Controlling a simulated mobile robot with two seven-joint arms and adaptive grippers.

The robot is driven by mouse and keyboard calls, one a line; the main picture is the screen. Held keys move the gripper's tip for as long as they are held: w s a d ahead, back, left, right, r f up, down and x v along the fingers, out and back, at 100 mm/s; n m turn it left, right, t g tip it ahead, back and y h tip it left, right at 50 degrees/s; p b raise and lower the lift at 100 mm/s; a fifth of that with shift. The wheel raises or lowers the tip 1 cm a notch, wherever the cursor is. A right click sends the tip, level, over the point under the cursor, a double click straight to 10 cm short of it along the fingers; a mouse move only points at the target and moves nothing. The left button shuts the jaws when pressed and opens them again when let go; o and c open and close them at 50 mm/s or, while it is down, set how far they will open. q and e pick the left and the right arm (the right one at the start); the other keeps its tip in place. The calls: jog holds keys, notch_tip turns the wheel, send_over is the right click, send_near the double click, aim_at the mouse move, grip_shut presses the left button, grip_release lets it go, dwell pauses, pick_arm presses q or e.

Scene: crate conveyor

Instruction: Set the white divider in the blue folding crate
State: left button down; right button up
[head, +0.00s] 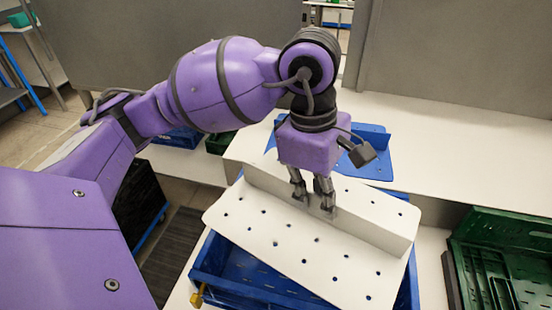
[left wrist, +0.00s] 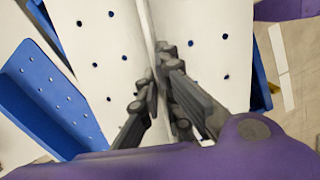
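The white divider (head: 270,235) is a perforated panel with an upright wall along its length. It lies over the top of the blue folding crate (head: 215,255), skewed to it and covering most of its opening. My left gripper (head: 314,204) is shut on the upright wall, one finger on each side. In the left wrist view, the wall of the divider (left wrist: 146,20) runs between the fingers of my left gripper (left wrist: 158,85). Whether the panel touches the crate's rim is hidden. My right gripper is not in view.
A blue perforated panel (head: 376,160) lies behind the divider on the white worktop (head: 450,165). A green folded crate (head: 500,255) is at the right. A yellow piece (head: 196,298) shows at the blue crate's front left corner. The worktop at the back right is clear.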

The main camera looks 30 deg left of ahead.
pick_arm(q)
jog(key=n, duration=0.3)
jog(key=shift+s+d, duration=0.15)
jog(key=shift+d, duration=0.05)
jog(key=shift+f+n+t, duration=0.25)
jog(key=shift+n+t, duration=0.05)
notch_tip(320, 180, down, 16)
jog(key=shift+s+f+b, duration=0.1)
jog(key=shift+f+b, duration=0.15)
jog(key=shift+b, duration=0.15)
jog(key=shift+f, duration=0.45)
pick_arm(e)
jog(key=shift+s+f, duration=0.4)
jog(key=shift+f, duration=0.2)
